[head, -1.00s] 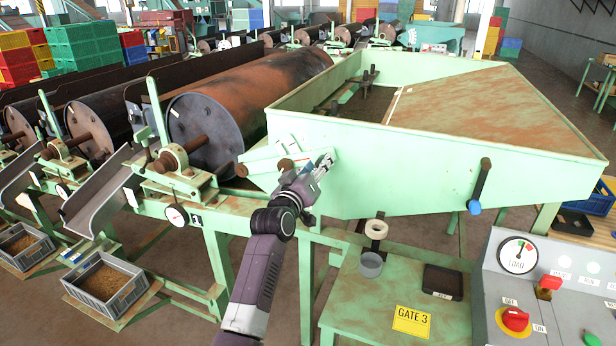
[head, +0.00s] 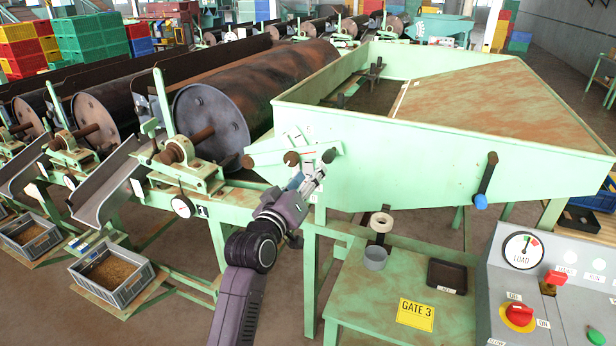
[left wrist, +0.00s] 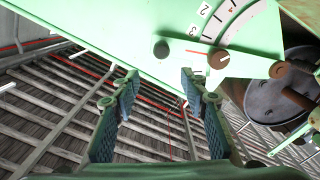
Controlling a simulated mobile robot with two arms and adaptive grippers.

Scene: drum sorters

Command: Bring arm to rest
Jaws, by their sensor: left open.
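My left gripper (head: 309,178) is open and empty in the head view. It sits just below the green lever plate (head: 268,156) on the side of the large green hopper (head: 420,160). In the left wrist view its two fingers (left wrist: 158,100) stand apart with nothing between them. Beyond the fingertips are the hopper's green wall (left wrist: 110,30), a dark round knob (left wrist: 161,49) and a white scale (left wrist: 225,22) with numbers and a red pointer. A brown knob (left wrist: 220,60) sits by the pointer. My right gripper is not in view.
Rusty drums (head: 205,120) and grey chutes (head: 105,190) lie to the left. A green stand (head: 400,300) with a cup (head: 375,257), a black tray (head: 446,274) and a gate sign is below right. A control panel (head: 550,300) is at the right edge.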

